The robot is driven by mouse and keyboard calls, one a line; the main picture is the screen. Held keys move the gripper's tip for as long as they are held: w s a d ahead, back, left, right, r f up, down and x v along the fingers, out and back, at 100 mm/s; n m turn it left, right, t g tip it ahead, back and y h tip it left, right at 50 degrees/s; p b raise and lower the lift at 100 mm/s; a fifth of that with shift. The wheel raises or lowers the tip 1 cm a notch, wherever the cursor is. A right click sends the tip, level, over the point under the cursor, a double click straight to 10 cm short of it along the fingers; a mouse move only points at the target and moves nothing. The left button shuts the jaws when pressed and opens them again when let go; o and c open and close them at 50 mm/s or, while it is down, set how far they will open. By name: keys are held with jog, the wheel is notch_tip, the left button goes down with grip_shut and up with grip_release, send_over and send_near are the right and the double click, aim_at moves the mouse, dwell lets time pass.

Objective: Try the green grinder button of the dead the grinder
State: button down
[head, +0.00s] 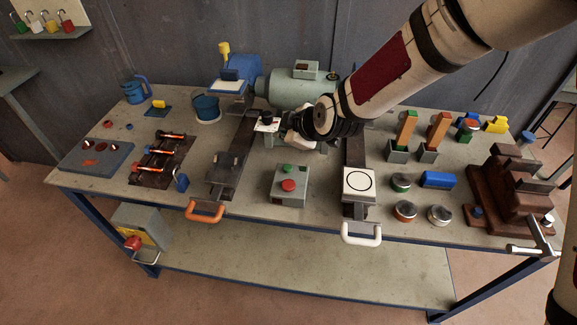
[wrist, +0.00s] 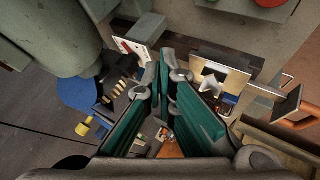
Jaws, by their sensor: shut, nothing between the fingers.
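The grinder (head: 300,90) is a grey-green motor body at the back of the bench. Part of a similar grey-green body (wrist: 55,30) fills the upper left of the wrist view. A grey control box (head: 290,198) stands in front of it, with a green button (head: 288,168) behind a larger red button (head: 289,185). In the wrist view the box (wrist: 235,20) is at the top, its red button (wrist: 270,2) cut by the edge. My gripper (head: 297,139) is behind the box, near the grinder, apart from the green button. In the wrist view its teal fingers (wrist: 164,75) are shut and empty.
Rails with an orange handle (head: 205,212) and a white handle (head: 361,234) flank the box. Round tins (head: 405,212) and a brown stepped block (head: 515,190) are at right. Bare bench surrounds the box.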

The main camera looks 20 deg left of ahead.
aim_at(286, 168)
jog(key=shift+f+b, duration=1.45)
jog(key=shift+f, duration=2.5)
jog(key=shift+f, duration=0.1)
jog(key=shift+f, duration=0.3)
jog(key=shift+f+b, duration=0.5)
jog(key=shift+f, duration=0.05)
jog(key=shift+r, duration=0.1)
jog(key=shift+r+p, duration=0.35)
jog(key=shift+r, duration=0.5)
jog(key=shift+r, duration=0.1)
jog(key=shift+r+p, duration=0.9)
jog(key=shift+r, duration=1.55)
